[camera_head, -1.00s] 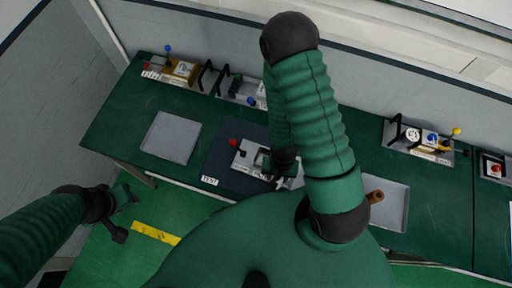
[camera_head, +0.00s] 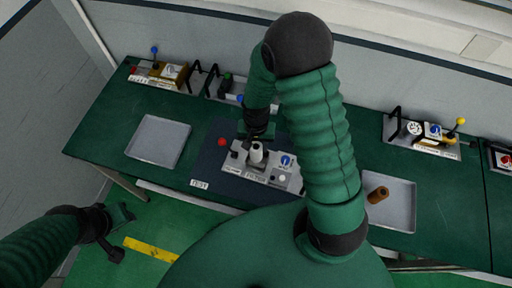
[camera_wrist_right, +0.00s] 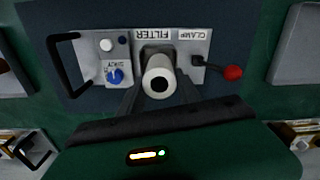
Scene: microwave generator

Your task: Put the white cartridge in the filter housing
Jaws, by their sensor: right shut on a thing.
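The white cartridge (camera_head: 257,156) is upright at the FILTER unit (camera_head: 240,168) in the middle of the bench. My right gripper (camera_head: 258,147) is shut on it; the wrist view shows the cartridge (camera_wrist_right: 158,80) from its end, between the two dark fingers. It is in line with the dark housing opening below the FILTER label (camera_wrist_right: 153,36); its lower end is hidden, so I cannot tell whether it is inside. The red-knobbed clamp lever (camera_wrist_right: 232,72) sticks out beside the housing. My left gripper (camera_head: 118,228) is low at the left, away from the bench; its jaws are unclear.
A grey tray (camera_head: 140,152) lies empty on the left. Another tray (camera_head: 401,210) on the right holds a brown cylinder (camera_head: 378,195). Units with handles and knobs stand along the back. The unit's black handle (camera_wrist_right: 62,65) and blue dial (camera_wrist_right: 115,76) are beside the housing.

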